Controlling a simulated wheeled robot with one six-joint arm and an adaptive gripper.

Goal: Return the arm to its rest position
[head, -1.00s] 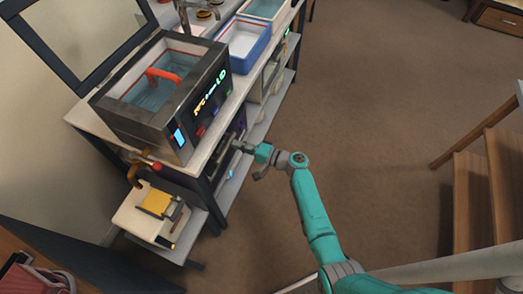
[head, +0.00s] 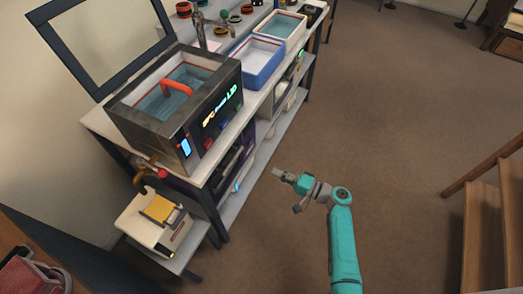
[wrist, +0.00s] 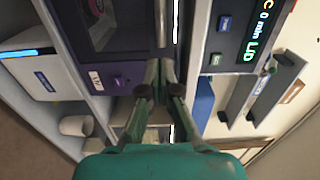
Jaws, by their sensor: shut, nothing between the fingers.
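My teal arm reaches up from the bottom right of the head view. My gripper (head: 280,174) is over the brown floor, to the right of the bench and apart from it. In the wrist view my gripper (wrist: 160,68) is shut with its fingers together and nothing between them. Behind the fingers, the wrist view shows the bench's shelves and a purple device (wrist: 122,55).
A metal water bath (head: 165,105) with a red handle stands on the bench. A blue bin (head: 257,62) and a white tray (head: 283,27) sit beyond it. Wooden steps (head: 483,225) stand at the right. The floor (head: 400,110) between is clear.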

